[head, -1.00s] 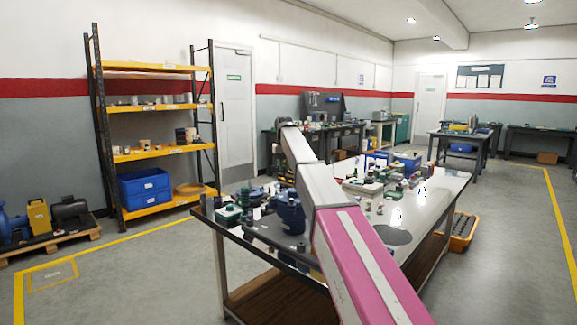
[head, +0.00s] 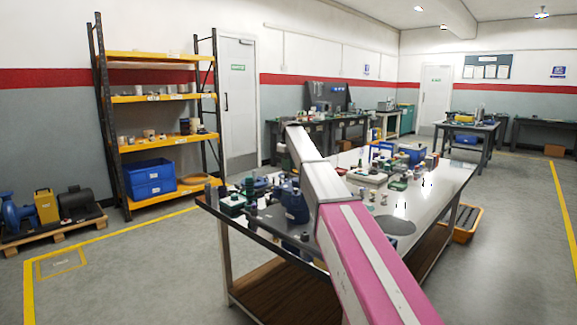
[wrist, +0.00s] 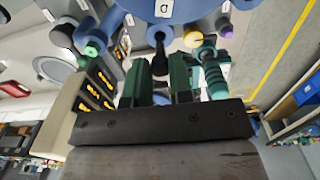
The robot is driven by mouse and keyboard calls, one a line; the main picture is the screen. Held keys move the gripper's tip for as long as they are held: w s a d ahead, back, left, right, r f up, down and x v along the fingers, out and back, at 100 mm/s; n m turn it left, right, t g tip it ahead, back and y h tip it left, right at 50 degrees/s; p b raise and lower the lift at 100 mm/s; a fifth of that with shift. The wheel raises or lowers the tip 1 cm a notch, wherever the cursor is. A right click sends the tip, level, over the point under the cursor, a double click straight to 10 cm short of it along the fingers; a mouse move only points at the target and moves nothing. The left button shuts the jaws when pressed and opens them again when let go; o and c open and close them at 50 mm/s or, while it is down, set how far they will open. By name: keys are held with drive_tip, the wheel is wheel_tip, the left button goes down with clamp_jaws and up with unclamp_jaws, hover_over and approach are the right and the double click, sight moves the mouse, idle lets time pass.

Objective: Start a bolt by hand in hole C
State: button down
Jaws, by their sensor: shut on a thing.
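In the wrist view my gripper (wrist: 160,78) has its two dark green fingers close together around a dark bolt (wrist: 158,42). The bolt points up the picture toward the rim of a blue round flange (wrist: 190,9). A white label (wrist: 163,8) with a letter I cannot read surely sits on the flange just above the bolt. I cannot tell whether the bolt's tip is inside a hole. In the head view the blue flanged part (head: 291,203) stands on the table, and my arm hides my gripper.
Around the flange in the wrist view are a green-ended post (wrist: 92,48), an orange-ended post (wrist: 193,38) and a teal ribbed piece (wrist: 213,72), close to my fingers. In the head view the table (head: 435,192) holds several small items.

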drive_tip(key=n, duration=0.6)
drive_tip(key=shift+f, duration=0.25)
idle(0.6)
drive_tip(key=shift+f, duration=0.65)
drive_tip(key=shift+f, duration=1)
idle(1.2)
drive_tip(key=m, duration=0.3)
drive_tip(key=shift+m, duration=0.4)
drive_tip(key=m, duration=0.4)
idle(0.3)
